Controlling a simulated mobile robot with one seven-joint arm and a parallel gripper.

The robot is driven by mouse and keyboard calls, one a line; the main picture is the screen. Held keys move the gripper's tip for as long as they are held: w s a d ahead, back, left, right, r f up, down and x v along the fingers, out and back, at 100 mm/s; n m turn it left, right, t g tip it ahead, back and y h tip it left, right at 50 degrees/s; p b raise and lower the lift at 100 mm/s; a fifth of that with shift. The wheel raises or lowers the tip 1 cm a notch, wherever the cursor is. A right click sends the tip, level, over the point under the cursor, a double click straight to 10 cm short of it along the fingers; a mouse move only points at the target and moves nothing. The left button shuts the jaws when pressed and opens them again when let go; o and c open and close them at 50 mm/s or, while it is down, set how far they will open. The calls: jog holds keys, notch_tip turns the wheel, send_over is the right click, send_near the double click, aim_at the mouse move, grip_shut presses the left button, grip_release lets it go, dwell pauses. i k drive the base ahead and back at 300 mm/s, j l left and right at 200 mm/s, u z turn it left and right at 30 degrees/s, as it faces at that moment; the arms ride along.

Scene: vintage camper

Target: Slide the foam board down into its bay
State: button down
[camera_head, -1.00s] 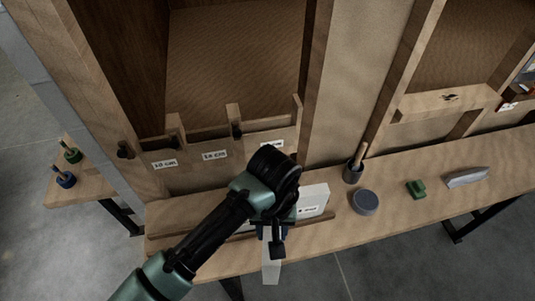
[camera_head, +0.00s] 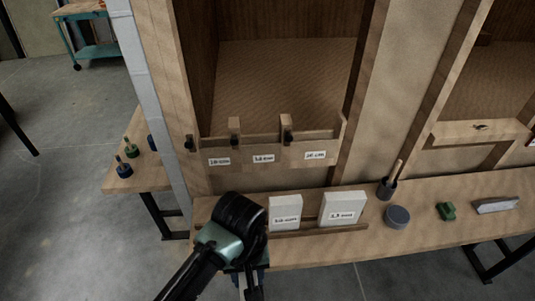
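Two white foam boards stand on the bench in front of the cabinet: a smaller left board (camera_head: 286,211) and a wider right board (camera_head: 343,208). Each has a small label near its lower edge, too small to read surely. Behind them is a wooden rack (camera_head: 285,158) with three labelled bays, parted by upright posts. I cannot tell which board or bay is meant. My gripper (camera_head: 248,284) is low in the picture, left of and in front of the left board. My wrist hides much of it. A pale strip shows by its fingers; I cannot tell whether it is held.
A wooden strip (camera_head: 320,231) lies along the front of the boards. A dark cup with a brush (camera_head: 387,188), a round grey tin (camera_head: 397,217), a green block (camera_head: 446,211) and a grey-bladed tool (camera_head: 496,205) stand to the right. Green and blue knobbed pieces are at far left.

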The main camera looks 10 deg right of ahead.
aim_at(311, 155)
jog(key=l+u, duration=0.2)
jog(key=u, duration=0.15)
jog(key=l+u, duration=0.5)
jog(key=u, duration=0.2)
jog(key=k+l, duration=0.1)
jog(key=l, duration=0.9)
jog(key=k+l, duration=0.15)
jog(key=l, duration=0.8)
